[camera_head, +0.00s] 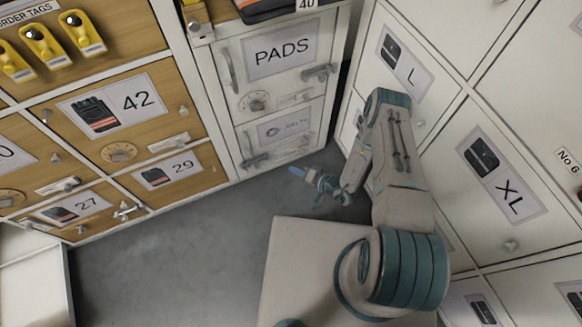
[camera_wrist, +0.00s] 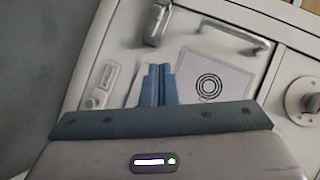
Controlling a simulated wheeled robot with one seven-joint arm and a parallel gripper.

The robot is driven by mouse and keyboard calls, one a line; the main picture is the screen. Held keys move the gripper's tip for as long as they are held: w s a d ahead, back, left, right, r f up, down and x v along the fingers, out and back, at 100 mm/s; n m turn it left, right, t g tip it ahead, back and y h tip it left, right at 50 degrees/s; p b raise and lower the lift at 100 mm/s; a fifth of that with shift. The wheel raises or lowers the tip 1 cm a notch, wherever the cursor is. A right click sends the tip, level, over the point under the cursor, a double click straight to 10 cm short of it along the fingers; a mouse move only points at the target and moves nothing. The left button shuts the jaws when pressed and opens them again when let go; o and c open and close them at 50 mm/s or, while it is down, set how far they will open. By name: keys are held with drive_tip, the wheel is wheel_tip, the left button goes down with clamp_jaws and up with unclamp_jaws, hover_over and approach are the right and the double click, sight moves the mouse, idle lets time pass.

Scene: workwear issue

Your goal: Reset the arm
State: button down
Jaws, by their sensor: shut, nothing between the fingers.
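My gripper (camera_head: 299,172) is at the end of my arm, low in front of the white cabinet in the head view. In the wrist view its blue fingers (camera_wrist: 158,84) are together with nothing between them. Behind the fingers is a white door (camera_wrist: 120,45) with a ring-marked label (camera_wrist: 208,86), a handle and a latch. In the head view this is the lower door of the PADS cabinet (camera_head: 231,120). The fingers overlap the door in the wrist view; I cannot tell whether they touch it. My arm is bent in front of the L and XL doors.
Wooden lockers marked 42 (camera_head: 124,101), 29 (camera_head: 166,176) and 27 (camera_head: 66,212) stand at the left. White doors marked L (camera_head: 404,68) and XL (camera_head: 500,185) stand close at the right. Grey floor (camera_head: 160,250) is clear between the lockers and my base.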

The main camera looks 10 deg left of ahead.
idle(0.5)
wheel_tip(320, 180, up, 42)
drive_tip(key=w+r+n+g+p, duration=0.15)
drive_tip(key=n+g+p, duration=0.35)
drive_tip(key=g+p, duration=0.5)
drive_tip(key=s+d+r+m+t+h+p, duration=0.1)
drive_tip(key=s+d+r+h+p, duration=0.3)
drive_tip(key=r, duration=0.8)
drive_tip(key=s+d+r+m+t+h+p, duration=0.1)
drive_tip(key=s+d+r+t+h+p, duration=0.2)
drive_tip(key=s+d+r+p, duration=0.3)
drive_tip(key=s+d+r+m+t+h+p, duration=0.1)
drive_tip(key=s+d+r+h+p, duration=0.4)
drive_tip(key=r, duration=1.4)
drive_tip(key=s+d+t+p, duration=0.1)
drive_tip(key=d+p, duration=0.1)
drive_tip(key=d, duration=0.2)
drive_tip(key=shift+d+r+m+h, duration=0.25)
drive_tip(key=shift+d+m+h, duration=0.05)
drive_tip(key=shift+d+m, duration=0.1)
